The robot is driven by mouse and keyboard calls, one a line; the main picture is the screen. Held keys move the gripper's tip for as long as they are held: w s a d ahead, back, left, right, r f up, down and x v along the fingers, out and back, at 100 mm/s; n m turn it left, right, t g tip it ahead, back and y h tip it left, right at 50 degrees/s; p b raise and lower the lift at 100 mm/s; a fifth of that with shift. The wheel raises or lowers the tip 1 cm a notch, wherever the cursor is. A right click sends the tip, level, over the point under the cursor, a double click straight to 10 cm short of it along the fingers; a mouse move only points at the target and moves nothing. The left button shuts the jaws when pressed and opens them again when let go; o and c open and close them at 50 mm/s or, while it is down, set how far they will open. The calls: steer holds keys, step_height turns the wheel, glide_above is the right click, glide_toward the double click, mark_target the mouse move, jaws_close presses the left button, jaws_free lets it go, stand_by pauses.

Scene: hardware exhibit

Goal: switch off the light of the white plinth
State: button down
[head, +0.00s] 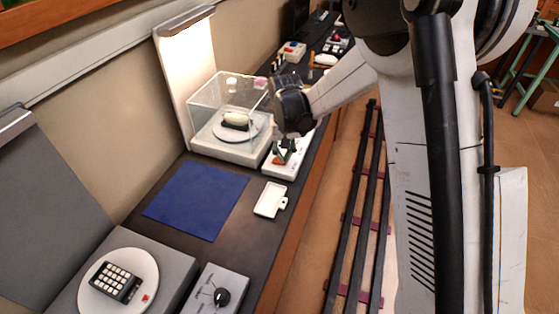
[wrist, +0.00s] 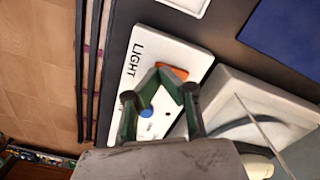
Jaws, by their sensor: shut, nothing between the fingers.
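The white plinth (head: 230,150) stands on the dark counter with a clear case on it, and its tall back panel (head: 190,75) glows brightly. A white control box (head: 285,168) sits beside the plinth. In the wrist view the box (wrist: 195,57) carries the word LIGHT, an orange-red switch (wrist: 178,72) and a blue round part (wrist: 147,112). My gripper (wrist: 163,75) has its green fingers shut with nothing between them. Its tips are right at the orange switch and hide part of it; I cannot tell whether they touch. The gripper also shows over the box in the head view (head: 281,158).
A blue mat (head: 197,199) and a small white tray (head: 271,199) lie on the counter nearer the camera. A grey plinth (head: 172,268) with a keypad device and a grey box with a black knob (head: 221,297) stand in front. Dark rails (head: 361,215) run along the floor.

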steer(key=shift+f, duration=0.15)
steer(key=shift+r+p, duration=1.4)
steer(key=shift+r, duration=2.1)
